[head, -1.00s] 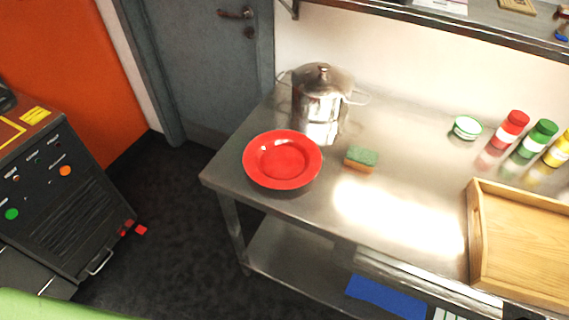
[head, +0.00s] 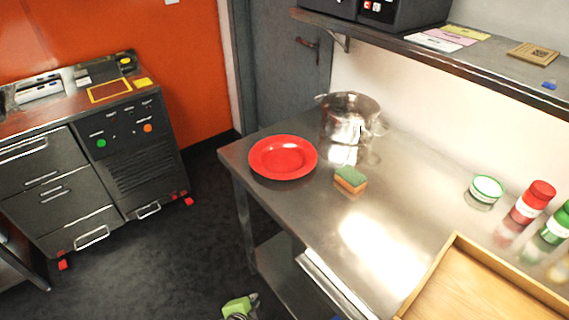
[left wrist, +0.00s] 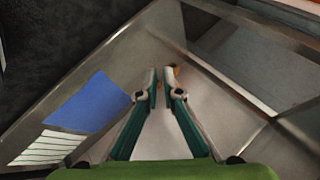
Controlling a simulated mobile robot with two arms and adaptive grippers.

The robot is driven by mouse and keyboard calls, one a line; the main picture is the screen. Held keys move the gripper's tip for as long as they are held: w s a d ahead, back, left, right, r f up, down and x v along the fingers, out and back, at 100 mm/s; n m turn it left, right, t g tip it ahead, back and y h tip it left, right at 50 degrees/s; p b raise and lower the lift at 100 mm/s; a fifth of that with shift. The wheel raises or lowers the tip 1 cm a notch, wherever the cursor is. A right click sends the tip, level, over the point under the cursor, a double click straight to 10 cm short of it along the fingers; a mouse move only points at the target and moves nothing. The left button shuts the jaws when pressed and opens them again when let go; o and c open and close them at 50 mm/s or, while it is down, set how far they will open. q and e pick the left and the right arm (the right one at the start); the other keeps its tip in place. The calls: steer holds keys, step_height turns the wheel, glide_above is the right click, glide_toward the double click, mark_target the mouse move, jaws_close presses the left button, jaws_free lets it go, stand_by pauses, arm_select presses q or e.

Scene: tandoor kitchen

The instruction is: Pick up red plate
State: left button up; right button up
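The red plate (head: 283,157) lies flat near the left end of the steel table (head: 300,215) in the head view. Nothing touches it from above. My left gripper (head: 240,308), partly cut off, shows at the bottom edge of the head view, low beside the table and well away from the plate. In the left wrist view its two fingers (left wrist: 162,84) lean together with only a narrow gap at the tips and hold nothing visible. The plate does not show in that view. My right gripper is not in view.
A steel pot (head: 350,118) stands behind the plate, and a green and orange sponge (head: 350,180) lies to its right. A wooden tray (head: 450,262), small bowl (head: 486,190) and bottles (head: 530,203) are further right. A shelf (head: 450,62) overhangs the back.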

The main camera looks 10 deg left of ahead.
arm_select(q)
steer(key=w+r+m+t, duration=0.3)
steer(key=w+r, duration=0.6)
steer(key=r, duration=0.6)
steer(key=m+t+y+b, duration=0.1)
steer(key=m+t+y, duration=0.2)
steer(key=t, duration=0.1)
glide_toward(257, 170)
steer(key=x, duration=0.2)
steer(key=shift+w+a+f+p, duration=0.1)
steer(key=shift+w+a+p, duration=0.15)
steer(key=shift+p, duration=0.05)
steer(key=shift+d+p+x, duration=0.1)
steer(key=shift+p+x, duration=0.1)
steer(key=shift+x, duration=1.45)
steer(key=shift+d+p+x, duration=0.15)
steer(key=shift+p+x, duration=0.05)
steer(key=shift+x, duration=1.4)
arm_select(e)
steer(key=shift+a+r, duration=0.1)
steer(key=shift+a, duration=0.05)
arm_select(q)
jaws_close()
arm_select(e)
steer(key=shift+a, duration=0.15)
arm_select(q)
steer(key=shift+r, duration=0.25)
